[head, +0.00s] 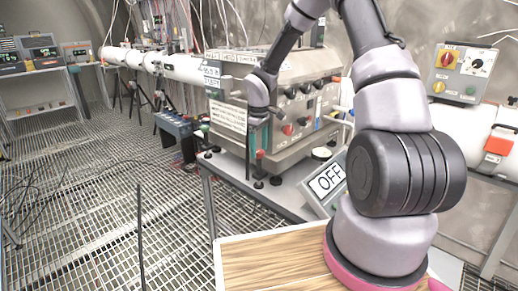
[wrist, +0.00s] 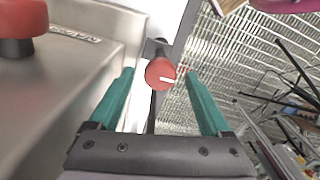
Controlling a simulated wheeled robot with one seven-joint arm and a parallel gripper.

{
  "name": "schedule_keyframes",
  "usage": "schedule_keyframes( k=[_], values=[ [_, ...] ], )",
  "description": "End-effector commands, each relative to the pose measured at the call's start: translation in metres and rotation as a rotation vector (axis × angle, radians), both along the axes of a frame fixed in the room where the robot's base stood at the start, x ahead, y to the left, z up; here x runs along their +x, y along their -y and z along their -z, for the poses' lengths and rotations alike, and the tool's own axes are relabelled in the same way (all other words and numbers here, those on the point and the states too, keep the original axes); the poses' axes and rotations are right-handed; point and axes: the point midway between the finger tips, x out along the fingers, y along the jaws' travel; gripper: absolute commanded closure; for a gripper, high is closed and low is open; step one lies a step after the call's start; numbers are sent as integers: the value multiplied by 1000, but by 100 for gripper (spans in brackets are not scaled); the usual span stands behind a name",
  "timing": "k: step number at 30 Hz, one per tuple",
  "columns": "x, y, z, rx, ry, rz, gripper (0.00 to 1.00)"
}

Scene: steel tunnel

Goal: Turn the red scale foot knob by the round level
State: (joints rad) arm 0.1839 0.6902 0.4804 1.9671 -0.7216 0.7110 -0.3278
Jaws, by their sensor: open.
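The red foot knob (head: 260,154) stands at the front corner of the steel instrument, low near the bench top. My gripper (head: 259,134) points down just above the knob in the head view; in the wrist view my gripper (wrist: 159,80) is open and empty.
The steel instrument (head: 290,82) stands close beside my gripper, with several knobs on its front. A larger red knob (wrist: 18,18) sits at the wrist view's upper left. Grating floor lies open to the left.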

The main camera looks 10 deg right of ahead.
Motion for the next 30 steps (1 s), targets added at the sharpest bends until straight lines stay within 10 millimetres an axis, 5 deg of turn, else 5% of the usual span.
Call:
schedule_keyframes(
  k=[10, 17, 30],
  values=[
    [0, 0, 5, 0, 0, 1, 19],
    [0, 0, 5, 0, 0, 1, 100],
    [0, -1, 4, 0, 2, 364, 100]
  ],
)
